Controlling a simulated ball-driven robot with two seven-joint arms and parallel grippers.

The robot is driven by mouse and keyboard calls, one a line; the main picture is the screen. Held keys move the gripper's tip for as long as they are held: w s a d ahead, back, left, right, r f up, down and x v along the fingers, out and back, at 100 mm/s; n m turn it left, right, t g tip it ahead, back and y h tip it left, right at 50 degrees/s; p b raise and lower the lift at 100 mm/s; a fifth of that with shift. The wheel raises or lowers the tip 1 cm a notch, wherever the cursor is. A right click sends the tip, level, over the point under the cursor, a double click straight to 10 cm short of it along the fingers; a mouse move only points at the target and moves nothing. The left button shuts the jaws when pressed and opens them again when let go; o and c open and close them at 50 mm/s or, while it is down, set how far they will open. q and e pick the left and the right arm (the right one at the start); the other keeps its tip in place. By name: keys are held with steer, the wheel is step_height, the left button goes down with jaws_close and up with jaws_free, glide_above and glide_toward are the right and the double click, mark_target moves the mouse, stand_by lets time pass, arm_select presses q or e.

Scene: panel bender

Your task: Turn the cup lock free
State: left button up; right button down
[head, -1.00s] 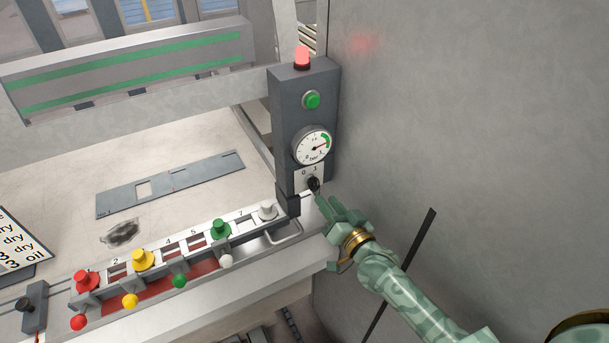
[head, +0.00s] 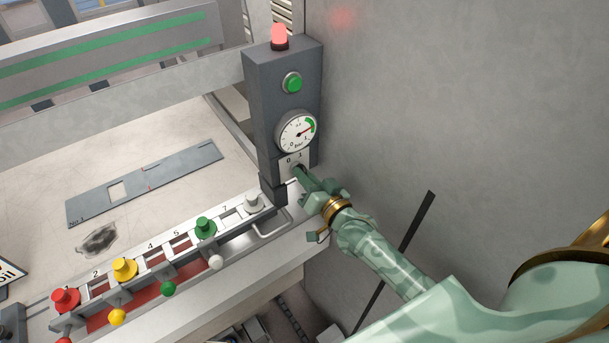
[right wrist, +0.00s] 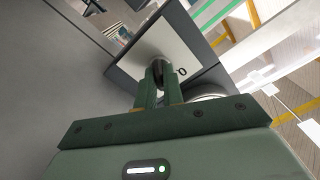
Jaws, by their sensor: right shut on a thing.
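The lock switch is a small dark knob (right wrist: 157,62) on a pale plate marked 0 and 1 (head: 291,158), low on the front of the grey control column (head: 285,110). The plate also shows in the right wrist view (right wrist: 183,45), with the 0 beside the knob. My right gripper (head: 299,172) reaches the knob from the lower right; in the right wrist view its fingers (right wrist: 157,78) are shut on the knob. The fingers hide most of the knob, so its setting cannot be told. My left gripper is not in view.
Above the switch are a round gauge (head: 296,131), a green button (head: 292,83) and a red lamp (head: 280,37). A rail with coloured knobs (head: 124,268) runs left of the column. A slotted metal sheet (head: 145,183) lies behind it. A grey wall (head: 450,110) stands right.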

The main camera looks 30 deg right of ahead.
steer(key=shift+n, duration=0.3)
steer(key=shift+n+p, duration=1.9)
steer(key=shift+n, duration=3.8)
steer(key=c, duration=1.5)
jaws_free()
steer(key=shift+w, duration=0.1)
steer(key=s, duration=0.5)
steer(key=s+d+b, duration=0.1)
steer(key=s, duration=0.4)
steer(key=s+d, duration=0.1)
steer(key=s, duration=0.5)
steer(key=shift+s+d+b, duration=0.1)
steer(key=shift+d+b, duration=0.05)
steer(key=shift+b, duration=0.25)
